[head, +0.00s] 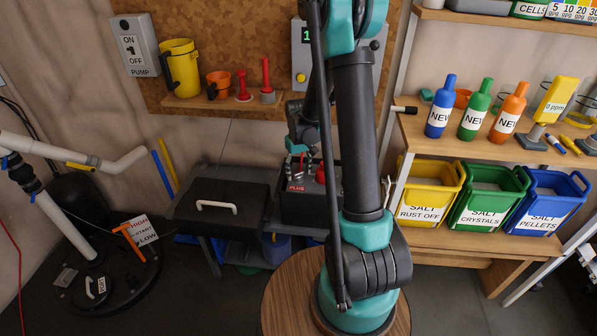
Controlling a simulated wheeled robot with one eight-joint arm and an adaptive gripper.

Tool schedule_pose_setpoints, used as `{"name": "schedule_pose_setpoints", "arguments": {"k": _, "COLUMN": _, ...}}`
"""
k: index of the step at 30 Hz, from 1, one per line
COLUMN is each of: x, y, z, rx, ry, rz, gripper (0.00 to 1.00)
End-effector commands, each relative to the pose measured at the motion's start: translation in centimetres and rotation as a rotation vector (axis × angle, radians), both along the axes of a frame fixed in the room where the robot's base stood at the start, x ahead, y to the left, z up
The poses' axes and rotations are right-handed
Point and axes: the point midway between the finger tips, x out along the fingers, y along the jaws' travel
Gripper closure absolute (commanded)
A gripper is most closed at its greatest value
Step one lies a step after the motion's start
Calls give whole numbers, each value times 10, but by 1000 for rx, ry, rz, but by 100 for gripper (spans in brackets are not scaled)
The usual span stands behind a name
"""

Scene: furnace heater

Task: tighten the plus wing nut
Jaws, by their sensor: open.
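A red part (320,173) shows on top of the box, just right of the gripper and partly behind my arm. I cannot make out the plus wing nut; it is too small to tell or hidden by my arm and gripper. Whether the fingers touch anything on the box cannot be told.
A black lidded case (217,210) with a white handle stands left of the box. A pegboard shelf (225,104) with a yellow jug (180,68) is behind. Bottles and yellow, green and blue salt bins (430,192) line the right shelves. A black tank with white pipes stands left.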

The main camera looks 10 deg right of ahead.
Motion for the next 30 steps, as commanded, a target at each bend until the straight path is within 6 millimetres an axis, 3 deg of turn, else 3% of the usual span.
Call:
{"name": "schedule_pose_setpoints", "arguments": {"k": 9, "x": 0, "y": 0, "z": -2, "rx": 0, "ry": 0, "rz": 0, "gripper": 43}}
{"name": "schedule_pose_setpoints", "arguments": {"k": 21, "x": 0, "y": 0, "z": -2, "rx": 0, "ry": 0, "rz": 0, "gripper": 93}}
{"name": "schedule_pose_setpoints", "arguments": {"k": 30, "x": 0, "y": 0, "z": -2, "rx": 0, "ry": 0, "rz": -35, "gripper": 93}}
